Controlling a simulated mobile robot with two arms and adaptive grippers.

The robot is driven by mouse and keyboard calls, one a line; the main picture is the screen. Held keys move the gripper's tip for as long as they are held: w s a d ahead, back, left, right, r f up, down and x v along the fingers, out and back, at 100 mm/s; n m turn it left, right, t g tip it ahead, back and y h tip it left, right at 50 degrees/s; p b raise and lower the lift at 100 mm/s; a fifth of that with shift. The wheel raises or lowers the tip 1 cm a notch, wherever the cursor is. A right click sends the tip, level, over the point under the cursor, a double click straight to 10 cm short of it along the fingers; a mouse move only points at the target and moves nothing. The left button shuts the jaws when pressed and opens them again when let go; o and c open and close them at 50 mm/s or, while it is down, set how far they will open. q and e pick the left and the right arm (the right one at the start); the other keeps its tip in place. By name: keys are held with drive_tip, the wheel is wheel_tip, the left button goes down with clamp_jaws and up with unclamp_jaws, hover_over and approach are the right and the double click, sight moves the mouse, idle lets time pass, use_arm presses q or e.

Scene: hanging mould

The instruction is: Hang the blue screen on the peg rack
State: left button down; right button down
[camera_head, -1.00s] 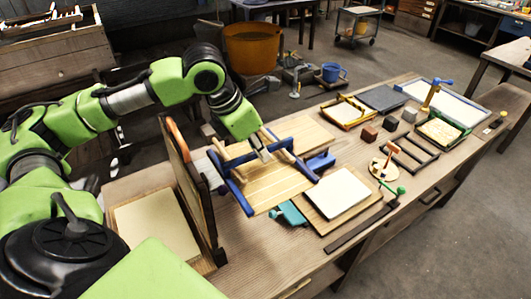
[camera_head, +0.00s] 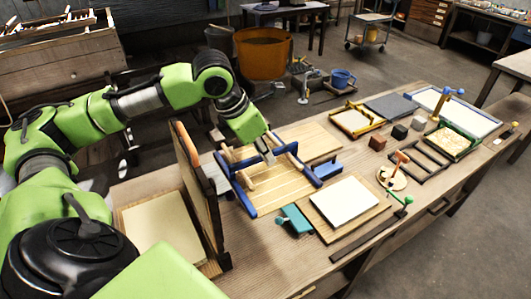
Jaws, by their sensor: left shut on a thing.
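The blue screen (camera_head: 284,150) is a blue frame around a pale slatted panel, tilted over the middle of the bench. My left gripper (camera_head: 268,158) is shut on its far blue bar. The peg rack (camera_head: 197,185) looks to be the upright dark wooden board to the left, with an orange piece at its top. Pale wooden pegs (camera_head: 240,180) show between the board and the screen, overlapping the screen's left side. I cannot tell whether the screen touches the pegs. My right gripper is not in view.
A white sheet on a board (camera_head: 343,203), a teal clamp (camera_head: 296,219) and a small round stand (camera_head: 393,178) lie right of the screen. Frames and small blocks fill the right part of the bench.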

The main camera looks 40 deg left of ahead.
use_arm(q)
drive_tip(key=shift+f, duration=0.45)
drive_tip(key=c, duration=2.1)
unclamp_jaws()
drive_tip(key=shift+r, duration=0.15)
drive_tip(key=v, duration=1.1)
drive_tip(key=shift+s+a+r, duration=0.15)
drive_tip(key=shift+s+r, duration=0.1)
drive_tip(key=shift+r, duration=0.05)
